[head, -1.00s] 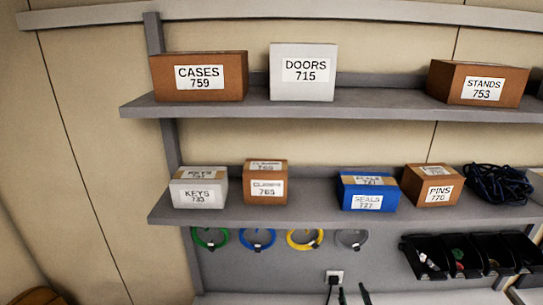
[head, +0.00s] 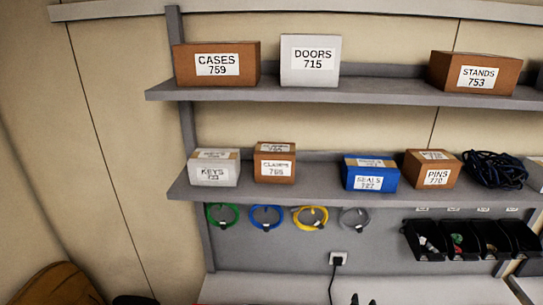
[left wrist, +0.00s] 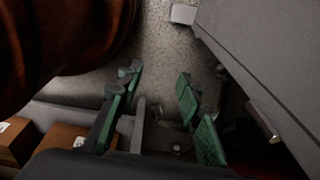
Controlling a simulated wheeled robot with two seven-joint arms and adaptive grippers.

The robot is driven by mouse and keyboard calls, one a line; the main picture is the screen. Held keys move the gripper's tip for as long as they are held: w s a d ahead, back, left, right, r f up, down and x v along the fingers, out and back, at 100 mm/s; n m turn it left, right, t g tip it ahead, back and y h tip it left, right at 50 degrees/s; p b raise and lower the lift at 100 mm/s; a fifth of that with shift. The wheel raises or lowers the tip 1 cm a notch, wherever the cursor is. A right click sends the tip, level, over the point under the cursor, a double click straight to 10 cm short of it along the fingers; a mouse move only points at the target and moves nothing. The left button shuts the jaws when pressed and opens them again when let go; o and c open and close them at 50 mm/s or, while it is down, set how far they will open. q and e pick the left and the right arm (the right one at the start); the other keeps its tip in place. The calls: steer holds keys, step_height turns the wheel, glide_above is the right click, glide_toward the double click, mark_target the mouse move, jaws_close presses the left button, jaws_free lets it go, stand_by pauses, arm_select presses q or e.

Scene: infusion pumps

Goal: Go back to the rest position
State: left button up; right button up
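My right gripper (head: 363,300) shows only as two dark fingertips at the bottom edge of the head view. A gap with nothing in it shows between them. The rest of it is out of the frame. My left gripper (left wrist: 158,76) shows in the left wrist view with its two green-padded fingers wide apart and nothing between them. Beyond its fingers lies a speckled grey floor (left wrist: 165,45).
Two grey shelves (head: 330,92) hold labelled boxes, such as the blue SEALS box (head: 370,172). Coloured cable loops (head: 265,217) and black bins (head: 470,242) hang below. A pale worktop (head: 270,289) lies beneath. Brown boxes (left wrist: 65,142) show in the left wrist view.

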steer(key=s+d+f+m+g, duration=0.3)
steer(key=s+f+m+g, duration=0.15)
steer(key=f+m, duration=0.35)
steer(key=s+d+f+m+g, duration=0.2)
steer(key=s+f+m+g, duration=0.1)
steer(key=s+f+m, duration=0.5)
steer(key=s+d+f+m+g+y, duration=0.1)
steer(key=s+f+m+g, duration=0.1)
steer(key=s+f+m, duration=0.4)
steer(key=s+d+f+m+g+y, duration=0.15)
steer(key=s+f+m, duration=0.25)
steer(key=s+m, duration=0.45)
step_height(320, 180, down, 36)
steer(key=s+a+g+b, duration=0.1)
steer(key=a+g+b, duration=0.1)
steer(key=b, duration=0.4)
steer(key=s+d+f+n+g+b, duration=0.1)
steer(key=s+f+b, duration=0.3)
steer(key=s+f, duration=1.5)
step_height(320, 180, down, 3)
steer(key=shift+s+f+b, duration=0.15)
steer(key=shift+s+b, duration=0.05)
steer(key=shift+b, duration=0.2)
